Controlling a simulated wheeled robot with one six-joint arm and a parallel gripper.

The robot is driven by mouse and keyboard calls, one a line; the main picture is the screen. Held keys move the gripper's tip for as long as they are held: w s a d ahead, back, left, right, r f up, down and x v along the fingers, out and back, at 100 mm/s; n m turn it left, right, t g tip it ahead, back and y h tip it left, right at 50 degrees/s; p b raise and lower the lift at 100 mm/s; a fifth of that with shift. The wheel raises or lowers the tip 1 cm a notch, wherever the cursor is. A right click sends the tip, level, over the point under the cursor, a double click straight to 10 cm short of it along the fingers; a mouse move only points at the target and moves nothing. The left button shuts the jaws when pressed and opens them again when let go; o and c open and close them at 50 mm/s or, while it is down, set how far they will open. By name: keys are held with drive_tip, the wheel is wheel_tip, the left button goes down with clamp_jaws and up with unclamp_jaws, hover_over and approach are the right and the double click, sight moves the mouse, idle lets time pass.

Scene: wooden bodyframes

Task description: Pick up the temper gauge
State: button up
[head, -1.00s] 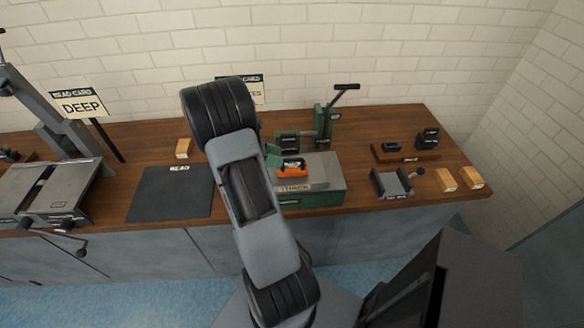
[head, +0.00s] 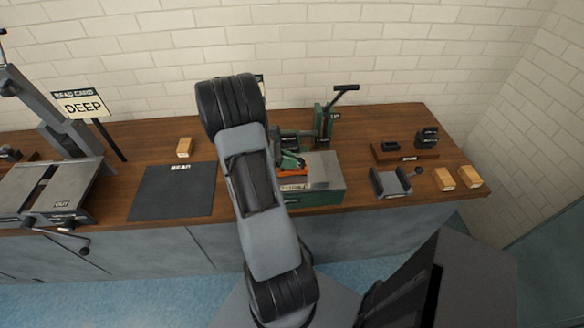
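A small orange piece (head: 293,173), which may be the temper gauge, sits at the left end of a green and grey block (head: 325,172) on the bench; its label is too small to read surely.
A green press with a black lever (head: 325,122) stands behind the block. To the right are a grey cradle (head: 391,182), wooden blocks (head: 445,179) and a wooden rack (head: 405,153). To the left lie a dark mat (head: 172,192), another wooden block (head: 185,147) and a grey machine (head: 48,190).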

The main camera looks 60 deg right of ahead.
clamp_jaws()
idle(0.3)
